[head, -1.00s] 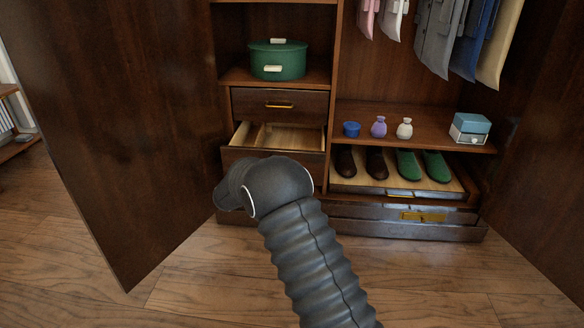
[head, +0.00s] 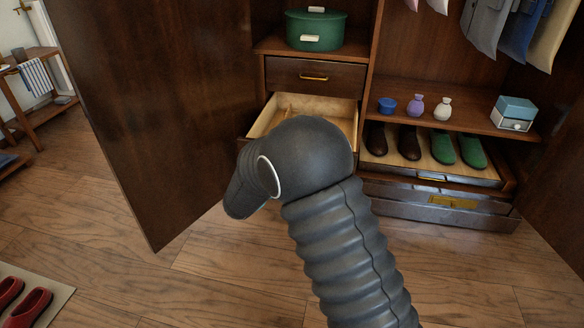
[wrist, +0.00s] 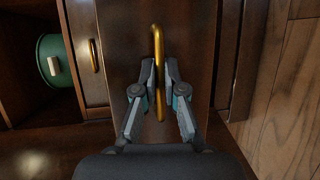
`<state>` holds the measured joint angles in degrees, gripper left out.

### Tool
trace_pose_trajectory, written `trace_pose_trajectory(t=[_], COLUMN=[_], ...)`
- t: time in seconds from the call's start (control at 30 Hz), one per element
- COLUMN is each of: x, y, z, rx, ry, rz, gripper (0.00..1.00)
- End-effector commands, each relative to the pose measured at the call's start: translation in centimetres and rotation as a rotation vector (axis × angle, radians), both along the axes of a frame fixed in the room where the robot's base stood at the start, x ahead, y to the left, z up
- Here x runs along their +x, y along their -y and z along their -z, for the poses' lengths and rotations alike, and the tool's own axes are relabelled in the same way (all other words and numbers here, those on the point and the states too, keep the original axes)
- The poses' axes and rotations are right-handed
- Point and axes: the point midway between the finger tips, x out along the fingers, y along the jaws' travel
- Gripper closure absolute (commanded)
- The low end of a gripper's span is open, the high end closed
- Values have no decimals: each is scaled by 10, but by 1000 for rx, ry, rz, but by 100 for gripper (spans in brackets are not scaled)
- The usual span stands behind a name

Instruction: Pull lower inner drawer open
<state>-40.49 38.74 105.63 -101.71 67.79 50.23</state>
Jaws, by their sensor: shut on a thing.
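The lower inner drawer (head: 336,112) sticks out of the left side of the armoire, below a closed drawer. Its pale wooden inside shows in the head view, and my dark arm hides most of its front. In the wrist view its dark front (wrist: 190,42) faces me with a long brass handle (wrist: 157,38). My gripper (wrist: 159,72) is shut on this handle, one finger on each side. In the head view the fingers and the handle are hidden behind my arm.
The closed upper drawer (head: 315,75) has a brass handle, with a green pot (head: 315,32) above it. The open armoire door (head: 150,100) stands at left. Shoes (head: 440,146) sit on a rack at right, above a low drawer (head: 440,208). Wooden floor (head: 230,270) is clear in front.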

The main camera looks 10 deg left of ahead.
Motion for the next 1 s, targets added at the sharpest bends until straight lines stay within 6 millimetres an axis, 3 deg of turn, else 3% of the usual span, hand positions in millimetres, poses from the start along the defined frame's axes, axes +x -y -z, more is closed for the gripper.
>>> trace_pose_trajectory(t=[0.2,0.27,0.3,0.67,1.0], x=[1,1,1,-3,-53], y=[-3,-3,-3,-2,-31], z=[-2,-2,-2,-2,-13], rx=[2,1,1,1,-1], ry=[5,5,5,1,2], rz=[-8,-7,-7,-1,-8], gripper=[100,81,79,79,79])
